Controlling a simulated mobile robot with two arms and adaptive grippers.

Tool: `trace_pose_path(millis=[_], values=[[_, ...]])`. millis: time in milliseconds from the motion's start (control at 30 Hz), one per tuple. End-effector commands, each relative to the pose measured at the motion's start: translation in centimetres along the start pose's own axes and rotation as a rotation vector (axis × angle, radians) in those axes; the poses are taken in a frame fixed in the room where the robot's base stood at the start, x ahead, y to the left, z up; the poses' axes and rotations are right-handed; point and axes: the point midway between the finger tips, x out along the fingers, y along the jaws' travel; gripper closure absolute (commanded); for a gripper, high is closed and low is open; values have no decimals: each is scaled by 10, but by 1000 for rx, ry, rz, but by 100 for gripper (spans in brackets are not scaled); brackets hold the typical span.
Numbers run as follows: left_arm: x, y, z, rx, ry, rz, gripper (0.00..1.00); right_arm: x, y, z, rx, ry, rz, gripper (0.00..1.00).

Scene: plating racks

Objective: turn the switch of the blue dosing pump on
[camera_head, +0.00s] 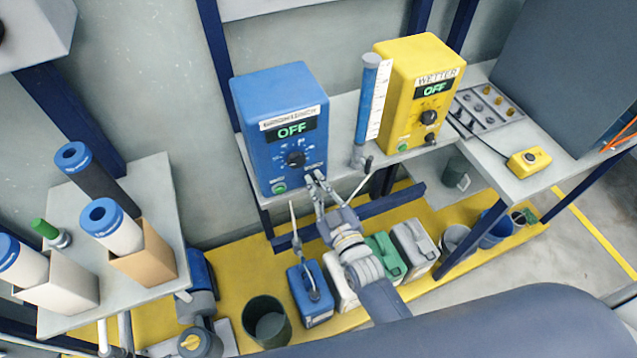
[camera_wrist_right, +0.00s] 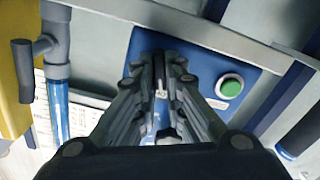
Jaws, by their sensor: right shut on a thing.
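The blue dosing pump (camera_head: 266,90) stands on the shelf at the centre of the head view. Its display (camera_head: 291,130) reads OFF. A dark knob (camera_head: 296,159) and a green button (camera_head: 279,187) are on its front. My right gripper (camera_head: 314,176) is at the lower right of the pump's front and shut on the small switch there. In the right wrist view my fingers (camera_wrist_right: 161,70) close around the switch (camera_wrist_right: 161,88) on the blue panel, and they hide most of it. The green button (camera_wrist_right: 229,86) shows beside them. My left gripper is out of view.
A side shelf (camera_head: 160,200) on the left holds cylinders in boxes.

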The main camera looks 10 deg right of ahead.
Motion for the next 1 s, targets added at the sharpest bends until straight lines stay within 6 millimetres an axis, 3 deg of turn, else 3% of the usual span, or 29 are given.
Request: trace_pose_path(millis=[700,1000], values=[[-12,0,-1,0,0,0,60,0,4,1,669,0,-1,100],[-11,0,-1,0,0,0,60,0,5,3,875,0,-1,100]])
